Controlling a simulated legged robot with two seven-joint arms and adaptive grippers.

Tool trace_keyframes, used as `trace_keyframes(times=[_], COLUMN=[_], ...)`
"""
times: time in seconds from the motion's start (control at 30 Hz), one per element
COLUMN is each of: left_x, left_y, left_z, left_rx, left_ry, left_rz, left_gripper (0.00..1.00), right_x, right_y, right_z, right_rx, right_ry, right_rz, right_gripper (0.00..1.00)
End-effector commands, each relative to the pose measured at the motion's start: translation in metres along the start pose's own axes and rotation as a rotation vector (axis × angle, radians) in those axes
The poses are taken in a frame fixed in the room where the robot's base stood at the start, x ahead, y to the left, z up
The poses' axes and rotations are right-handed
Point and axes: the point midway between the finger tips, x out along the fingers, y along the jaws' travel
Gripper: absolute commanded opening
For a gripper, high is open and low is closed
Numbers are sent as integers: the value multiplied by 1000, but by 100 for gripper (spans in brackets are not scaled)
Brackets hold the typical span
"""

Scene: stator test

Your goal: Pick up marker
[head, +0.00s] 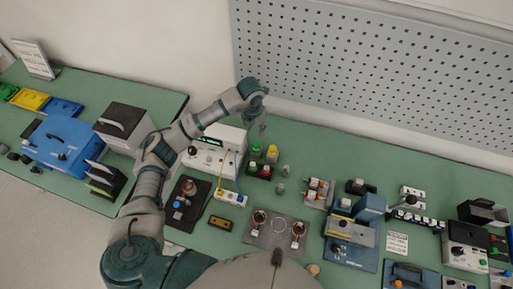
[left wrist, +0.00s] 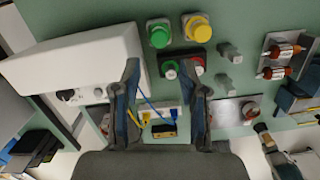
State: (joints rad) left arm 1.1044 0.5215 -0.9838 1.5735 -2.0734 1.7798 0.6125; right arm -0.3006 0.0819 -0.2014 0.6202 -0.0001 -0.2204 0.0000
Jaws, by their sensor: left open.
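No object is plainly recognisable as a marker. A small tan-topped piece (head: 313,270) stands near the front edge of the bench in the head view; I cannot tell whether it is the marker. My left gripper (head: 262,128) is raised over the back of the bench, above and behind a green-topped cylinder (head: 256,147) and a yellow-topped cylinder (head: 272,152). In the left wrist view its two fingers (left wrist: 163,75) are spread apart with nothing between them. The green (left wrist: 159,33) and yellow (left wrist: 197,28) tops lie beyond the fingertips. My right gripper is out of view.
A white instrument (head: 214,152) stands left of the cylinders. A dark block with red and green knobs (head: 259,171) and two small grey pieces (head: 281,188) lie in front. A plate with two coils (head: 278,232) is nearer. A pegboard wall (head: 370,70) rises behind.

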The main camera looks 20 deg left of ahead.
Motion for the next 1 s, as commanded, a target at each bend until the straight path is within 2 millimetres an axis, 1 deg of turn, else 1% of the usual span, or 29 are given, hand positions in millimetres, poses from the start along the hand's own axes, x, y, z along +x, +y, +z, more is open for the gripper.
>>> trace_keyframes(times=[0.03,0.1,0.2,0.3,0.5,0.67,0.8,1.0], left_x=[13,30,50,64,79,103,122,126], left_y=[-1,0,0,0,0,0,0,1], left_z=[-1,-1,-1,0,-2,-8,-7,-7], left_rx=[-1,0,-1,-1,-1,-1,0,0], left_ry=[6,6,5,3,2,5,2,0], left_rz=[-1,0,-1,-1,0,0,0,0], left_gripper=[43,43,43,43,43,43,43,43], right_x=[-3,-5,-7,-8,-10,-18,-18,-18], right_y=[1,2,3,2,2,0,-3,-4], right_z=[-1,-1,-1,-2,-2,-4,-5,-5], right_rx=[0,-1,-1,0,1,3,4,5], right_ry=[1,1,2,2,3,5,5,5], right_rz=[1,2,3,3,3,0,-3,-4], right_gripper=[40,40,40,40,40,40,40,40])
